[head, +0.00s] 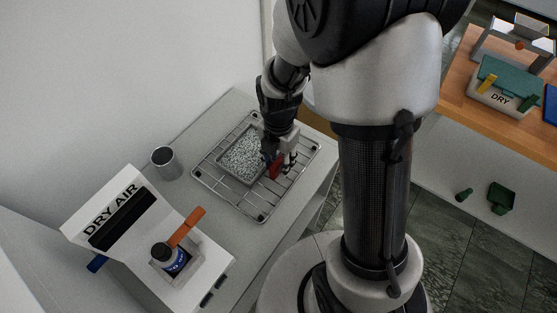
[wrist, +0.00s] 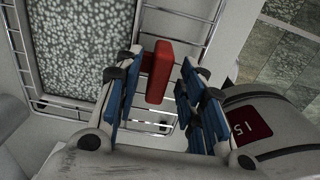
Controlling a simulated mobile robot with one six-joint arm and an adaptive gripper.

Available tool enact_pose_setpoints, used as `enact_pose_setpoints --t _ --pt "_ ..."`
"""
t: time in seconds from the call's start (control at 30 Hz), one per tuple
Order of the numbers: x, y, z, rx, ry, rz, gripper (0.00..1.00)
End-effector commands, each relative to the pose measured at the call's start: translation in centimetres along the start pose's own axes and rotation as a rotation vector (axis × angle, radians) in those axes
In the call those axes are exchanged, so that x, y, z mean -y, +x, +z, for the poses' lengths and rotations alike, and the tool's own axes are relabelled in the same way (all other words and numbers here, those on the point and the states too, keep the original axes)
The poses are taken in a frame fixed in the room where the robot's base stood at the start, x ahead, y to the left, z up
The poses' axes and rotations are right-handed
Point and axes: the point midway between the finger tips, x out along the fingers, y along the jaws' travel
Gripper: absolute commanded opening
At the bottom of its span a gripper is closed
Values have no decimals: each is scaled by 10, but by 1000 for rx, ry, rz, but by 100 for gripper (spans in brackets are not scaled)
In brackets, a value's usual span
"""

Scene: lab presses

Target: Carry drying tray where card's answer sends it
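The drying tray is a shallow grey tray (head: 231,178) filled with speckled grey-white grains, resting on a wire rack (head: 262,216) on the pale counter. Its red handle (head: 274,169) points toward the right. In the wrist view the tray's rim (wrist: 62,103) is at left and the red handle (wrist: 158,75) stands in the middle. My gripper (head: 279,164) is down at the handle, with blue-padded fingers (wrist: 160,85) on both sides of it and gaps showing. No readable card is in view.
A white DRY AIR unit (head: 128,192) with a bottle (head: 172,259) and orange lever (head: 186,228) stands at lower left. A metal cup (head: 165,162) is behind it. A DRY box (head: 496,98) with a green top sits on the wooden bench (head: 455,101) at right. Green items lie below the bench.

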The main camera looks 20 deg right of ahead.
Motion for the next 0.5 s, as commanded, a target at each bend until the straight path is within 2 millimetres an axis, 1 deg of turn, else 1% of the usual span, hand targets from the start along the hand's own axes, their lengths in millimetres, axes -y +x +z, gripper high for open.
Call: enact_pose_setpoints --t 0.03,0.3,0.4,0.5 --pt "-1 -12 1 3 0 5 36" --pt "-1 -72 1 4 0 5 36" --pt "-1 -90 1 3 0 4 36" --pt "-1 -102 1 3 0 3 36"
